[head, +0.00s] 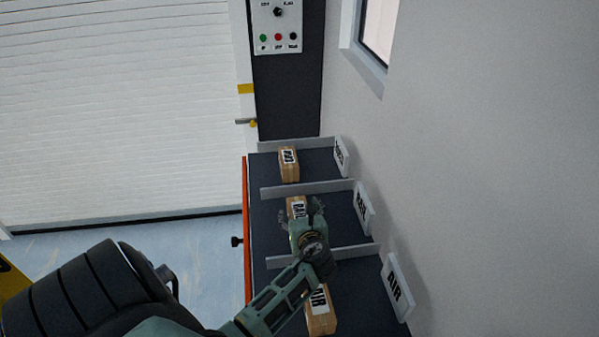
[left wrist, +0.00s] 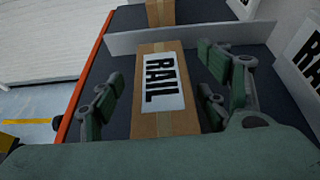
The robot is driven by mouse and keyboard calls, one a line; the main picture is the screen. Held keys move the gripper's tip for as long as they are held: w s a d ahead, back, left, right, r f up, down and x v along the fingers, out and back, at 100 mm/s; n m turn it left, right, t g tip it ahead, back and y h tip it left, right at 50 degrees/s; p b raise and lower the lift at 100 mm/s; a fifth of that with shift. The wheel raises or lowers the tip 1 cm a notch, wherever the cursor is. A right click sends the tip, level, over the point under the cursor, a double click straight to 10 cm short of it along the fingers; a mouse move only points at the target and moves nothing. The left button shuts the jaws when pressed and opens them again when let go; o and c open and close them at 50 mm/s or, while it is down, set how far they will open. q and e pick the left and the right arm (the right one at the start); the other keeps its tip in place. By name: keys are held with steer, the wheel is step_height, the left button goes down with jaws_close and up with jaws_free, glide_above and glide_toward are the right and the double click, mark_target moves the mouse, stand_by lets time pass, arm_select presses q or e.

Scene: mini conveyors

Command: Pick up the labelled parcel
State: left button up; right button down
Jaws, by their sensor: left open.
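A brown cardboard parcel with a white label reading RAIL (left wrist: 163,82) lies in the middle lane. It also shows in the head view (head: 297,206), partly covered by my gripper. My left gripper (head: 305,214) is open over this parcel. In the left wrist view its fingers stand on either side of the parcel, with visible gaps. The parcel's near end is hidden behind my gripper body. A second parcel (head: 289,165) lies in the far lane; its label is too small to read. A third parcel, labelled AIR (head: 320,312), lies in the near lane, partly behind my arm.
Low grey dividers (head: 307,189) separate the dark conveyor lanes. White signs stand at the right end of each lane, including RAIL (head: 363,208) and AIR (head: 397,287). An orange rail (head: 246,230) edges the left side. A wall closes off the right.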

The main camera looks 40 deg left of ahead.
mark_target(300, 213)
arm_select(q)
steer(key=shift+x, duration=1.6)
steer(key=shift+d, duration=0.1)
steer(key=shift+r, duration=0.1)
steer(key=c, duration=1.5)
